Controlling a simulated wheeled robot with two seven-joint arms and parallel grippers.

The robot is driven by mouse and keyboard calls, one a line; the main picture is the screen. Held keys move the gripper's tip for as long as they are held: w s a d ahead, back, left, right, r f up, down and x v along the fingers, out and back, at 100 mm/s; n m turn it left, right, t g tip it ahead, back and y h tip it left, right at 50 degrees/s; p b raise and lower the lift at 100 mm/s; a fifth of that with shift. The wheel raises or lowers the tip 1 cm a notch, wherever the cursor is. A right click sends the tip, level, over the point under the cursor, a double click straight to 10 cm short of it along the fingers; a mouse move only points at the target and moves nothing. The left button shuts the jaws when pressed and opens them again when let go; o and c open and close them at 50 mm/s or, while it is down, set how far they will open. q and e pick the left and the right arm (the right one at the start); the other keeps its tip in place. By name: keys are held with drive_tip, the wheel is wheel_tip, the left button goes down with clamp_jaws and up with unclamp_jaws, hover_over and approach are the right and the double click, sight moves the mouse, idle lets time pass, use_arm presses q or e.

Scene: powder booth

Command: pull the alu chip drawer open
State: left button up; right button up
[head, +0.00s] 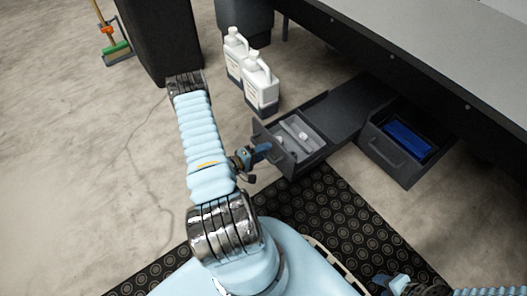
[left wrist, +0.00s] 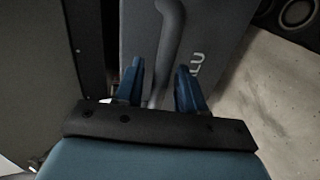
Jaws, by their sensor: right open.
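The alu chip drawer (head: 289,162) is dark grey and stands pulled out from the low dark cabinet, with a light grey insert visible inside. Its front (left wrist: 215,30) fills much of the left wrist view, with the letters "LU" showing. A curved bar handle (left wrist: 170,40) on it runs down between my left fingers. My left gripper (left wrist: 160,80) has its two blue fingers apart, one on each side of the handle, with a visible gap. In the head view my left gripper (head: 262,150) is at the drawer front. My right gripper (head: 392,281) is open at the bottom right, away from the drawer.
A second open drawer (head: 383,161) with a blue item (head: 408,141) is to the right. White jugs (head: 260,85) stand behind the drawer on the left. A dark bin (head: 160,35) and a broom (head: 116,48) are further back. A long bench (head: 440,40) overhangs at right.

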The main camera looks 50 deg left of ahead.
use_arm(q)
drive_tip(key=p+v, duration=0.1)
drive_tip(key=v, duration=1.2)
drive_tip(key=shift+s+p, duration=0.3)
drive_tip(key=shift+s, duration=0.05)
drive_tip(key=shift+s+a, duration=0.1)
drive_tip(key=shift+a, duration=0.05)
